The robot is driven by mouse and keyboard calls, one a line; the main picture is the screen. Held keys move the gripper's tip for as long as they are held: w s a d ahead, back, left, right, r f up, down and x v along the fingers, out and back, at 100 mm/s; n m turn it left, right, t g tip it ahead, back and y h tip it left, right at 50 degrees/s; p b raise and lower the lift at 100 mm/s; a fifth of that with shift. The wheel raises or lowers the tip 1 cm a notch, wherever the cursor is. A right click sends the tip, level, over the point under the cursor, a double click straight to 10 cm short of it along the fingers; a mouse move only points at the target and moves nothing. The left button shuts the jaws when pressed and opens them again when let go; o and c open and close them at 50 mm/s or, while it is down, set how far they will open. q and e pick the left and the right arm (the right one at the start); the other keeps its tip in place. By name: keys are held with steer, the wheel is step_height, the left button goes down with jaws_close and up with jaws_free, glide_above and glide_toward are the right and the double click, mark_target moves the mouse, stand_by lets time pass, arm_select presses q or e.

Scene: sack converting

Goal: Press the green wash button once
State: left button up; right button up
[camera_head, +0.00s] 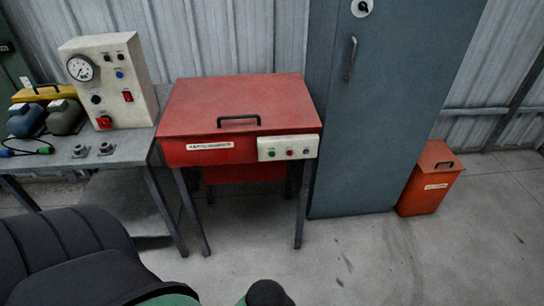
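A red washer cabinet (240,104) on dark legs stands in the middle, with its lid shut and a black handle on top. A pale control panel (288,147) sits at the right of its front face. The panel carries a row of small buttons. The buttons are too small to tell whether any is pressed. Neither gripper is in view; only dark and green parts of my own body show along the bottom edge.
A grey bench (128,145) at left bears a white gauge box (112,75) and several small devices. A tall blue-grey cabinet (375,120) stands right of the washer, with an orange bin (430,180) beside it. The floor at front right is clear.

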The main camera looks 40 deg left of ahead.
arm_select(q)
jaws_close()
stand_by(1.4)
